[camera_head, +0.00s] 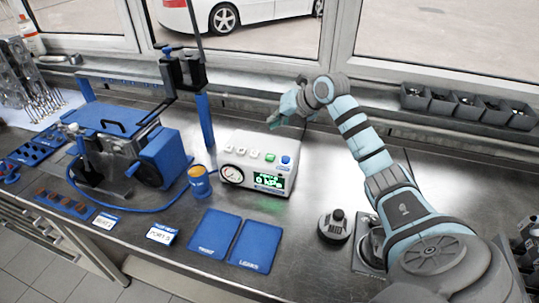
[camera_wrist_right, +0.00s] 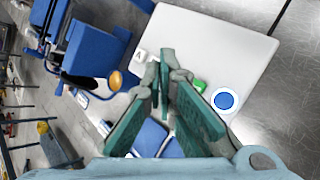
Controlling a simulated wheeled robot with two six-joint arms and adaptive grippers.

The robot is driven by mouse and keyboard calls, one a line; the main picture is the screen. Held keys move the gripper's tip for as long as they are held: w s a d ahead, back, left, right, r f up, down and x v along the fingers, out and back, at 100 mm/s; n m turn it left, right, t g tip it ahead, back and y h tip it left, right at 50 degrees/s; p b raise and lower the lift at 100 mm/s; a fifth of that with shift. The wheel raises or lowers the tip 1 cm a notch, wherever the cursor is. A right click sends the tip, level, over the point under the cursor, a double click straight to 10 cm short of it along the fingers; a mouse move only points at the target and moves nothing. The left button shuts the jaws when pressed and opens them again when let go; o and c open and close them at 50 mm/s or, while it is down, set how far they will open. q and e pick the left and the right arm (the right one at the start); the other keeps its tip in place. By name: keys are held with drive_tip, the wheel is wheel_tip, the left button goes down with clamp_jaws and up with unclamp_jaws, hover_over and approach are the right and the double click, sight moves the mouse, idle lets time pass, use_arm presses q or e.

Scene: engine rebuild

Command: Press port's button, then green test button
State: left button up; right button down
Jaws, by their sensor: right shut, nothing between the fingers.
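The white test box (camera_head: 232,180) stands mid-bench, with a round gauge and a lit green display on its front. On its top a row of white buttons (camera_head: 241,150) leads to a green button (camera_head: 270,157) and a blue button (camera_head: 287,160) at the right. A card (camera_head: 161,234) seems to read "PORT 3". My right gripper (camera_head: 274,121) is shut and empty above the back of the box. In the wrist view its fingertips (camera_wrist_right: 164,62) overlap the box top. The green button (camera_wrist_right: 200,86) is partly hidden by a finger; the blue button (camera_wrist_right: 224,100) is clear. My left gripper is not in view.
A blue engine rig (camera_head: 112,122) with a hose stands left of the box. An orange-topped blue jar (camera_head: 199,184) is close to the box's left side. Two blue mats (camera_head: 235,240) lie in front. A dark round part (camera_head: 334,226) sits right. Grey bins (camera_head: 465,105) line the sill.

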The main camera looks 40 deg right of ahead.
sight(273, 155)
drive_tip(key=f+b, duration=0.1)
drive_tip(key=f, duration=0.1)
drive_tip(key=w+f+b, duration=0.1)
drive_tip(key=f+b, duration=0.1)
drive_tip(key=shift+w, duration=0.15)
drive_tip(key=f+b, duration=0.3)
drive_tip(key=shift+s+f+b, duration=0.25)
drive_tip(key=shift+f+b, duration=0.05)
drive_tip(key=shift+b, duration=0.1)
drive_tip(key=shift+f+b, duration=0.35)
drive_tip(key=shift+f, duration=0.35)
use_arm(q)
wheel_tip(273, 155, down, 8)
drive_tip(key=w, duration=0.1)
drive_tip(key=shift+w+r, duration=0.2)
use_arm(e)
drive_tip(key=shift+w+f, duration=0.1)
drive_tip(key=shift+f, duration=0.1)
drive_tip(key=shift+r, duration=0.1)
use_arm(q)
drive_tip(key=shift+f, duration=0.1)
use_arm(e)
drive_tip(key=shift+f, duration=0.5)
